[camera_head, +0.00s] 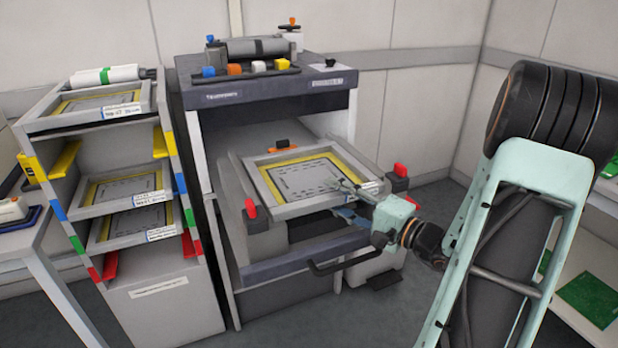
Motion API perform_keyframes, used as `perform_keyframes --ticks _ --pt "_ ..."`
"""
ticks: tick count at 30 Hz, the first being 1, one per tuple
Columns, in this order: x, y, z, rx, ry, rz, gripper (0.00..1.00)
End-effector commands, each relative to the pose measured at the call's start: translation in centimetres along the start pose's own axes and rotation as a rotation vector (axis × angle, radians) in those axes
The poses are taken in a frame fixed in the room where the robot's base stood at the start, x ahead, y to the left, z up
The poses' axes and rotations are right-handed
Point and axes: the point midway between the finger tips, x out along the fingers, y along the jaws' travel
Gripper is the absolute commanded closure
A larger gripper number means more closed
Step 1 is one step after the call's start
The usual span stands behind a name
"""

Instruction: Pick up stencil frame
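A stencil frame (262,191), a grey square frame with a yellow inner border and a slotted metal sheet, lies in the printer (263,95) at the middle of the view. A white label is on its near right edge. My gripper (345,190) is at the frame's right side, over its near right edge and beside the label. Its fingertips are small, and I cannot tell whether they are open, shut or touching the frame. Three more stencil frames lie in the rack (186,282) on the left: top (62,121), middle (92,210) and lower (112,241).
A black handle (343,263) sticks out in front. Rollers and coloured blocks stand on the printer. A shelf with green boards (588,299) is at right.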

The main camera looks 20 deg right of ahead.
Motion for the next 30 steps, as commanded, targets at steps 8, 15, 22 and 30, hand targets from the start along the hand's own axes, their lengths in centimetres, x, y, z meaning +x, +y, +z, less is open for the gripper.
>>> perform_keyframes --ticks 8,15,22,30 --pt "1.7 0.0 0.0 0.001 0.000 0.001 0.62" --pt "1.7 0.0 -0.1 0.000 0.001 0.001 0.74" --pt "1.7 0.0 -0.1 0.000 0.001 0.001 0.99" --pt "1.7 -0.1 -0.1 -0.002 0.000 -0.003 1.00"
